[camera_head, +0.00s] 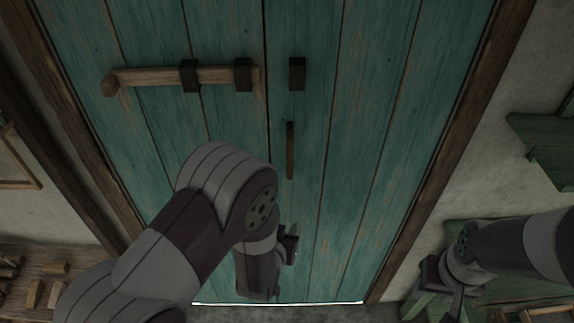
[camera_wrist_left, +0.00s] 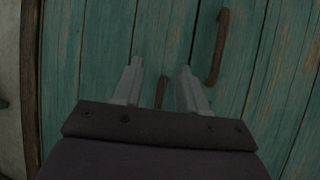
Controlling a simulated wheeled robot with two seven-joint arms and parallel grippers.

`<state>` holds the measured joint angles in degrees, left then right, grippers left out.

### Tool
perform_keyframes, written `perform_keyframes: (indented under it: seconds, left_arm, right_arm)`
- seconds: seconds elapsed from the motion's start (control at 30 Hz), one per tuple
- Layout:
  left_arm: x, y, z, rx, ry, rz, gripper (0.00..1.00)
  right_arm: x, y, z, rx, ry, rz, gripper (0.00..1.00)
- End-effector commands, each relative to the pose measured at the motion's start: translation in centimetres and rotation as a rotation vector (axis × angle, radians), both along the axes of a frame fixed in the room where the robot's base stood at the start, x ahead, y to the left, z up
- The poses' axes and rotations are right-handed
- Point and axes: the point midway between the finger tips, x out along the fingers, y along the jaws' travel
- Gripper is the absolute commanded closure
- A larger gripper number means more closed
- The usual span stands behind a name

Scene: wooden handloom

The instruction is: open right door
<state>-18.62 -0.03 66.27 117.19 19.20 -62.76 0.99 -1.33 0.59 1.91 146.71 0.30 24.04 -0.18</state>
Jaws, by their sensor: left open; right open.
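The teal plank double door fills the middle of the head view. Its right leaf (camera_head: 360,130) carries a dark upright handle (camera_head: 290,150) and an empty dark bracket (camera_head: 297,73). A wooden sliding bar (camera_head: 150,77) sits in two brackets on the left leaf (camera_head: 150,130), its right end short of the right leaf's bracket. My left gripper (camera_head: 291,243) is open, below the handle in the head view. In the left wrist view, its fingers (camera_wrist_left: 158,85) are apart before the planks, with a curved brown handle (camera_wrist_left: 220,48) to their right and a small brown piece (camera_wrist_left: 161,92) between them. My right gripper (camera_head: 446,290) is open at lower right.
A wooden frame post (camera_head: 445,150) borders the door on the right. Green wooden furniture (camera_head: 545,140) stands against the right wall, near my right arm. A wooden bench (camera_head: 50,262) with small blocks is at lower left. A bright gap (camera_head: 325,303) shows under the door.

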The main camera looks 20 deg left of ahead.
Motion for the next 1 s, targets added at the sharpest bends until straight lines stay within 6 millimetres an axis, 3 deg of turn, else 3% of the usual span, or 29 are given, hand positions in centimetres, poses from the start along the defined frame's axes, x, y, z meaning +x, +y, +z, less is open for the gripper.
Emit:
perform_keyframes:
  seconds: [0.17, 0.3, 0.43, 0.7, 1.0]
  left_arm:
    - [2.6, 1.3, 6.9, 0.019, -0.426, 0.060, 0.58]
    - [3.1, 1.5, 9.2, 0.024, -0.532, 0.066, 0.58]
    - [5.3, 1.8, 9.5, 0.022, -0.537, 0.069, 0.58]
    - [12.2, 2.3, 9.5, 0.023, -0.533, 0.066, 0.58]
    - [15.2, 2.5, 9.3, 0.023, -0.532, 0.064, 0.58]
  right_arm:
    - [0.0, 0.0, 0.0, 0.000, 0.000, 0.000, 0.57]
    - [0.0, 0.0, 0.2, 0.000, 0.000, 0.000, 0.57]
    - [0.0, 0.0, 1.0, 0.000, 0.000, 0.000, 0.57]
    - [0.0, 0.0, 2.9, 0.000, 0.000, 0.000, 0.57]
    - [0.0, 0.0, 3.5, 0.000, 0.000, 0.000, 0.57]
